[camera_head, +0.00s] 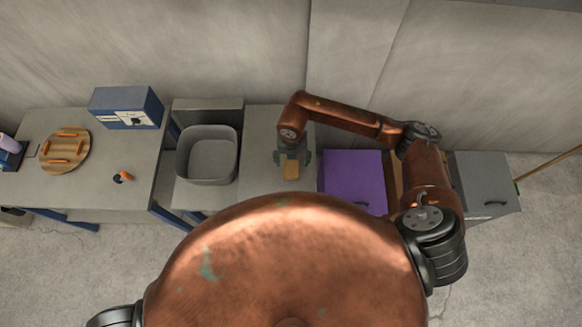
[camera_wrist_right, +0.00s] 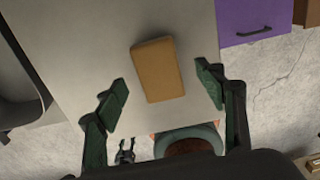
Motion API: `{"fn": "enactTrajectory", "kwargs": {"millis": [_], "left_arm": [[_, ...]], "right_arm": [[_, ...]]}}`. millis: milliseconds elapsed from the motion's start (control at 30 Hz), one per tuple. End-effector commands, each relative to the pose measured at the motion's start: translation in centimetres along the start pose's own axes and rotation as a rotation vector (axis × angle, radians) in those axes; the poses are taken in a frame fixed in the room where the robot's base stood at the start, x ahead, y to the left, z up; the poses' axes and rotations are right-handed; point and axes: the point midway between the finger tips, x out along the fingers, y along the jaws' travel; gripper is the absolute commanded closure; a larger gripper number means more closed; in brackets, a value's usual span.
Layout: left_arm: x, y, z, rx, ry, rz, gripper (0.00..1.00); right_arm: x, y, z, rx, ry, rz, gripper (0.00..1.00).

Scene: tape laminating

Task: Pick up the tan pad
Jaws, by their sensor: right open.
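The tan pad (camera_head: 291,169) is a small rectangular block on the grey table (camera_head: 264,130), right of the grey bin. In the right wrist view the tan pad (camera_wrist_right: 158,69) lies slightly tilted on the bare table top. My right gripper (camera_head: 292,157) is over the pad in the head view. In the right wrist view its two fingers (camera_wrist_right: 163,95) are spread wide, one to each side of the pad's near end, with clear gaps and no visible contact. My left gripper is not in view.
A grey bin (camera_head: 208,180) stands left of the pad. A purple cabinet (camera_head: 352,177) is on the right. Farther left are a blue box (camera_head: 126,107), a round wooden board (camera_head: 65,151) with orange pieces, and a small orange-black item (camera_head: 124,177). Table around the pad is clear.

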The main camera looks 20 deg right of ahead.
Motion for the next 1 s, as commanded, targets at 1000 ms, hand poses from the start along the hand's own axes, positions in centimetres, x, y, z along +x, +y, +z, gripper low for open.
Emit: {"fn": "enactTrajectory", "kwargs": {"millis": [1000], "left_arm": [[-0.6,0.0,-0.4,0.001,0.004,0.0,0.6]], "right_arm": [[3.8,0.4,0.0,-0.004,0.001,0.003,0.69]]}}
